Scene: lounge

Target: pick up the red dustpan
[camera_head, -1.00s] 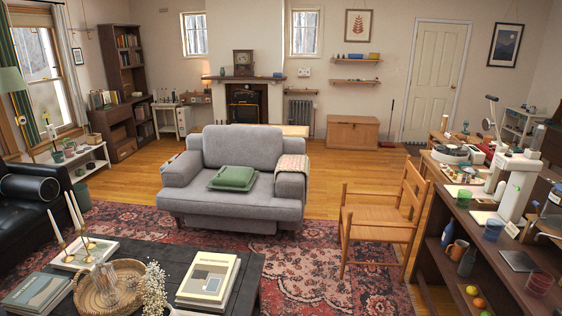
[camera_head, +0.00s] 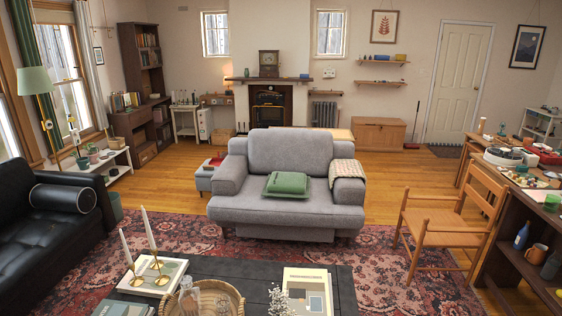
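I cannot make out the red dustpan for certain. A small red object (camera_head: 216,161) lies on a low grey stool or ottoman left of the grey armchair; it is too small to identify. A long thin handle with a dark reddish foot (camera_head: 411,146) stands on the floor by the back wall, between the wooden chest and the white door. I cannot tell whether it is a broom or a dustpan. Neither of my grippers is in view.
The grey armchair (camera_head: 289,185) stands mid-room on a patterned rug. A dark coffee table (camera_head: 345,290) is close in front. A wooden chair (camera_head: 450,222) and a cluttered desk are at right, a black sofa (camera_head: 45,215) at left. Bare floor lies behind the armchair.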

